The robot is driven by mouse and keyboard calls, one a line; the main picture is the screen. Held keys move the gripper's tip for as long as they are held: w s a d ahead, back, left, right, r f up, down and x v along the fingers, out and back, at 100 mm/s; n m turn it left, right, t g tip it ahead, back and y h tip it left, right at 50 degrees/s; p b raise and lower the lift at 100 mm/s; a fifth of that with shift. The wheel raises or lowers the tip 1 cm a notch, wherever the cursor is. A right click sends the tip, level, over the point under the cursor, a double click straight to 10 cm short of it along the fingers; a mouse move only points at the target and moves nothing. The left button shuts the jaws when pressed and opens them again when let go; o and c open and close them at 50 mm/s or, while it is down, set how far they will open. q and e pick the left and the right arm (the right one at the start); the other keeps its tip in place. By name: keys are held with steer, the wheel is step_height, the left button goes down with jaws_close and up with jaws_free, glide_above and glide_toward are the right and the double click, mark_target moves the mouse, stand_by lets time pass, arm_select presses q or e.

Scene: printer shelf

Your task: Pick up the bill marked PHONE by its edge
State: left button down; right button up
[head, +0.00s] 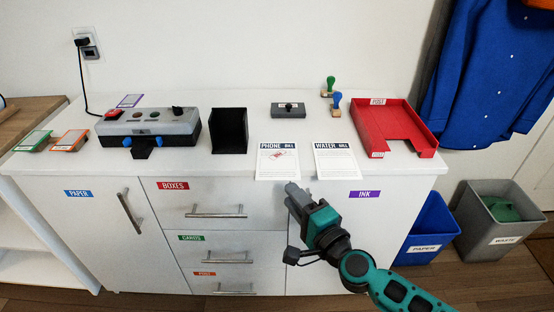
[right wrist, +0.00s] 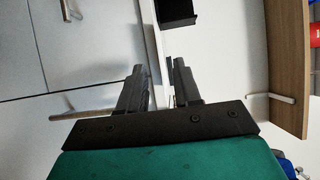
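The PHONE bill (head: 268,170) is a white sheet with a dark header and a red mark. It lies flat on the white cabinet top at the front edge. The similar WATER bill (head: 336,164) lies just right of it. My right gripper (head: 291,189) is in front of the cabinet, with its tips just below the PHONE bill's near right corner in the picture. In the right wrist view its two fingers (right wrist: 160,68) stand apart with nothing seen between them. I cannot make out the bill in that view. My left gripper is not in view.
A red tray (head: 427,148) stands right of the bills. Drawer handles (head: 215,214) stick out below. Blue (head: 428,232) and grey (head: 487,229) bins stand at right.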

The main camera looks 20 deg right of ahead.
glide_toward(275, 161)
steer(key=shift+w+a, duration=1.5)
steer(key=shift+a, duration=0.3)
steer(key=shift+f+b, duration=0.1)
steer(key=shift+b, duration=0.35)
steer(key=shift+c, duration=0.5)
jaws_close()
